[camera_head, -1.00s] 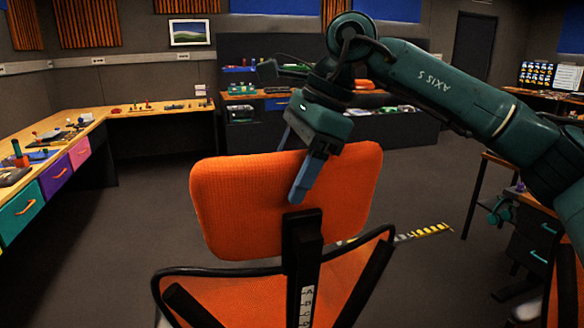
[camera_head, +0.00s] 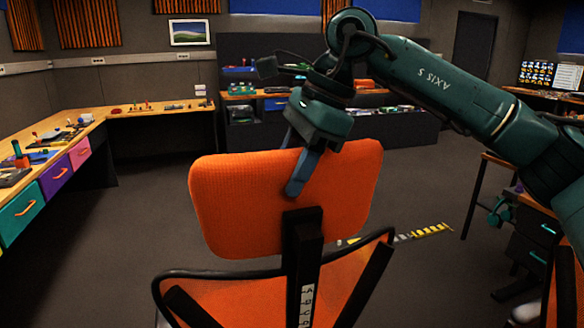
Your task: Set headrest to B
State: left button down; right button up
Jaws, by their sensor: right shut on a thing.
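The orange headrest (camera_head: 235,205) is a padded panel standing upright at the top of a chair, in the middle of the head view. A black post (camera_head: 303,240) runs down its near face to the chair's orange mesh back (camera_head: 245,298). A white scale strip (camera_head: 307,303) with letters is on the post; its marks are too blurred to read surely. My right gripper (camera_head: 301,173) comes from above and is shut on the headrest's top edge. One blue finger lies against the near face; the other is mostly hidden behind the panel. My left gripper is out of view.
A workbench (camera_head: 97,120) with coloured drawers and small items runs along the left. A dark shelf unit (camera_head: 385,132) stands behind the chair. A desk with dark drawers (camera_head: 530,240) is at right. Open grey floor (camera_head: 100,260) lies around the chair.

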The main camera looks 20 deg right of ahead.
notch_tip(320, 180, up, 2)
jog(key=shift+s+r+p, duration=0.1)
jog(key=shift+p, duration=0.25)
jog(key=o, duration=1.4)
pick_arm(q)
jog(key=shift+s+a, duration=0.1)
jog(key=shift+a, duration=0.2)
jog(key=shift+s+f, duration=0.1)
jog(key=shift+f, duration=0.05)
pick_arm(e)
jog(key=v, duration=1.3)
jog(key=shift+d, duration=0.1)
